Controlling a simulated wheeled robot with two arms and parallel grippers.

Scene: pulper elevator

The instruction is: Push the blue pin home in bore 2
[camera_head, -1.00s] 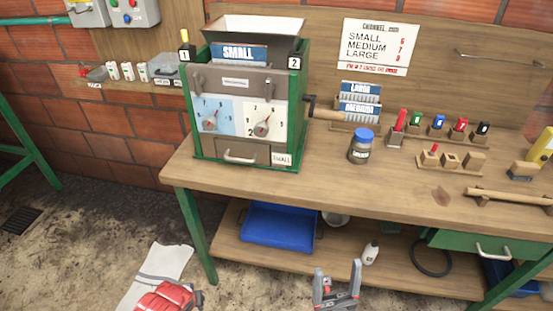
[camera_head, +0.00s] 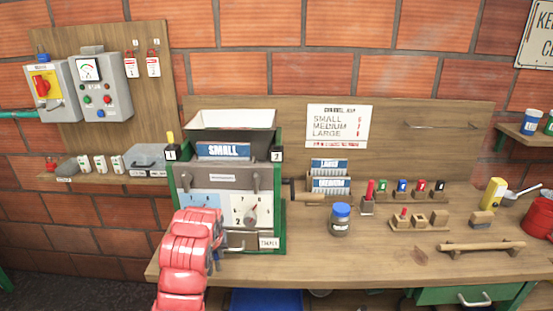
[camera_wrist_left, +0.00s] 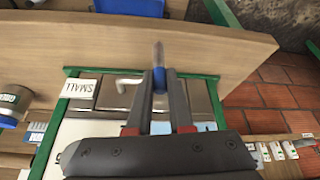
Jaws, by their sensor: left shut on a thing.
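My left gripper (camera_wrist_left: 160,85) is shut on the blue pin (camera_wrist_left: 159,78), whose grey end sticks out past the fingertips. In the head view my red left arm covers the lower left of the green-framed machine (camera_head: 266,237), and a bit of blue shows by the gripper (camera_head: 216,258). The pin is in front of the machine, apart from its top. The label 2 (camera_head: 277,154) is at the machine's top right corner. The label 1 (camera_head: 170,153), with a yellow pin (camera_head: 170,137) above it, is at the top left. The opening of bore 2 cannot be made out. My right gripper is out of view.
The wooden bench (camera_head: 375,255) has free room in front of the jar with a blue lid (camera_head: 341,221). Card racks (camera_head: 330,186) and small coloured blocks (camera_head: 402,187) stand further right.

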